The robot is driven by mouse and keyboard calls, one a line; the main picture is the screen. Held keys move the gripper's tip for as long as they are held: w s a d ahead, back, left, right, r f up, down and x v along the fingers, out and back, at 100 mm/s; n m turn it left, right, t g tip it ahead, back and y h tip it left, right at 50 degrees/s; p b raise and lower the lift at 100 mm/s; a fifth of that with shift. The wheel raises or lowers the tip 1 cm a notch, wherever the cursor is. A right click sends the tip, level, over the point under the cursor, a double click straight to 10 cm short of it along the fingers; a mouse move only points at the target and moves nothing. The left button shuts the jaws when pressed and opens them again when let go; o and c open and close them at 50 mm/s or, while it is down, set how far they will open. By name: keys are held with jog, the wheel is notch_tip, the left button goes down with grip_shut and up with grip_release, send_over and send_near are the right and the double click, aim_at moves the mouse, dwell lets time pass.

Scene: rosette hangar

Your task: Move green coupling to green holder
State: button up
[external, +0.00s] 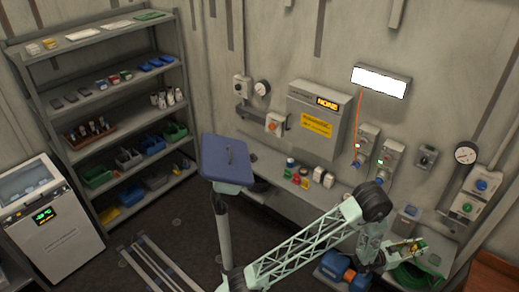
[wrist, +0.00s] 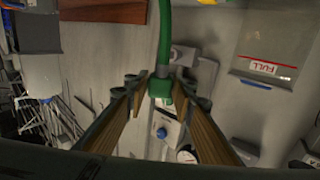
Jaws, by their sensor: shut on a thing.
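The green coupling (wrist: 160,88) is at the end of a green hose (wrist: 165,35) that runs up out of the wrist view. My gripper (wrist: 168,92) is shut on the coupling, which sits between the tips of its brown-padded fingers. In the external view my gripper (external: 408,251) is low at the right, in front of the wall bench, and its fingertips are too small to make out. A coil of green hose (external: 412,276) lies just below it. I cannot pick out the green holder for certain in either view.
A valve box with a blue knob (external: 481,185) hangs on the right wall below a round gauge (external: 466,153). A blue knob (wrist: 162,133) shows beyond the fingers. A blue-and-orange item (external: 340,268) lies beneath my arm.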

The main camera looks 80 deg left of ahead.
aim_at(422, 243)
notch_tip(422, 243, up, 13)
jog(key=p, duration=1.3)
jog(key=shift+r, duration=0.15)
jog(key=shift+w, duration=0.25)
